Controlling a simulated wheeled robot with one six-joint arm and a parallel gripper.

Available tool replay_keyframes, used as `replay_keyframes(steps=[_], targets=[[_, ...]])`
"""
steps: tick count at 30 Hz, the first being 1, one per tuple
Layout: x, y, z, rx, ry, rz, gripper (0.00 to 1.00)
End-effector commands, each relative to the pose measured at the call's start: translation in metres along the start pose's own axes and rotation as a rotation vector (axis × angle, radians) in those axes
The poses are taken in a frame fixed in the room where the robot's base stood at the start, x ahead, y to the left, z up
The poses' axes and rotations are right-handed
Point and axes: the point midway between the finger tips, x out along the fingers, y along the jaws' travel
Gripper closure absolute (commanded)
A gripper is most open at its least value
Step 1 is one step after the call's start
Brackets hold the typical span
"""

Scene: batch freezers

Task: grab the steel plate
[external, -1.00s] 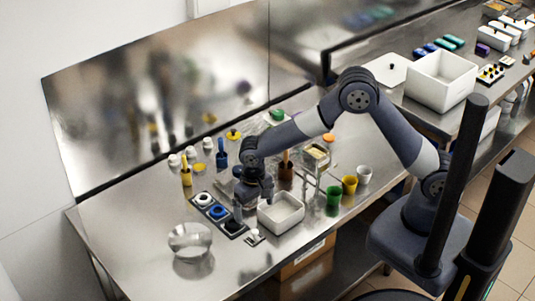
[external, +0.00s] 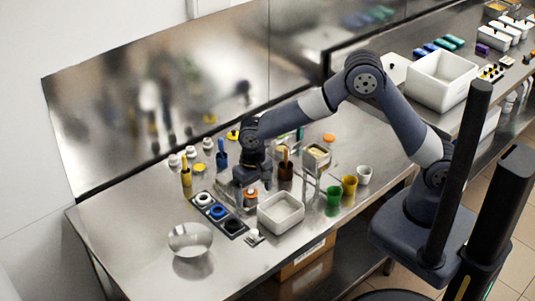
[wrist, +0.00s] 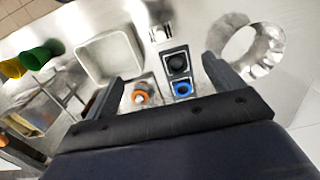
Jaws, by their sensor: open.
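The steel plate (external: 190,240) is a shiny round dish on the near left of the steel counter. In the wrist view, the plate (wrist: 272,48) is at the upper right, its mirror-like surface blending with the counter. My gripper (external: 252,185) is open and empty, above the counter to the right of and behind the plate. In the wrist view, my gripper (wrist: 163,69) has its fingers wide apart, and the plate lies beyond the right finger. Nothing visibly covers the plate.
A black holder with round cups (external: 219,213) lies between plate and gripper. A white tub (external: 281,213) stands to its right. An orange-topped item (external: 250,196) is below my gripper. Green (external: 334,196) and yellow (external: 349,186) cups stand farther right. The counter left of the plate is clear.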

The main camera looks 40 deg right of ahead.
Motion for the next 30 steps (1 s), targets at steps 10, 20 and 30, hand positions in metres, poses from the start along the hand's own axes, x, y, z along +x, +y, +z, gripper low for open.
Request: replay_keyframes(steps=[10, 20, 30], targets=[[0.0001, 0.0000, 0.0000, 0.000, 0.000, 0.000, 0.41], [0.0001, 0.0000, 0.0000, 0.000, 0.000, 0.000, 0.68], [0.0085, 0.0051, 0.0031, -0.055, 0.019, 0.029, 0.69]])
